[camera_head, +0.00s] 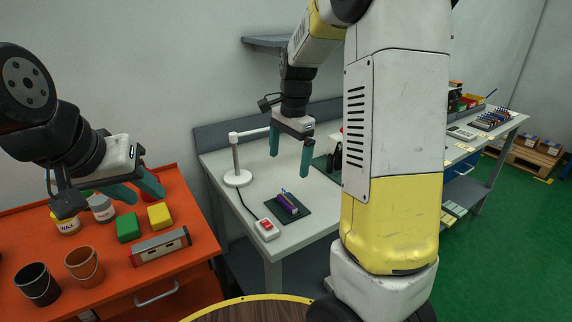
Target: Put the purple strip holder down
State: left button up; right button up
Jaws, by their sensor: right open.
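The purple strip holder (287,204) sits on a small dark green mat (303,215) on the light grey bench. My right gripper (290,166) has its two teal fingers spread apart and holds nothing. It points down above the holder and appears clear of it. My large white and yellow arm link hides part of the bench to the right.
A white stand (238,176) and a box with a red switch (266,229) flank the holder on the left. The orange cart (205,272) carries a green block (128,228), a yellow block (160,215), cups and jars. Bare bench (225,160) lies behind the stand.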

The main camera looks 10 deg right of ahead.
jog(key=s+a+r+n+t, duration=0.1)
jog(key=s+r+n, duration=0.3)
jog(key=s, duration=0.6)
jog(key=s+a+r+n+t+y, duration=0.1)
jog(key=s+r+n+t, duration=0.3)
jog(key=s+n, duration=0.4)
jog(key=s+r, duration=0.1)
jog(key=s, duration=0.2)
jog(key=shift+s+n+t, duration=0.3)
jog(key=shift+n, duration=0.1)
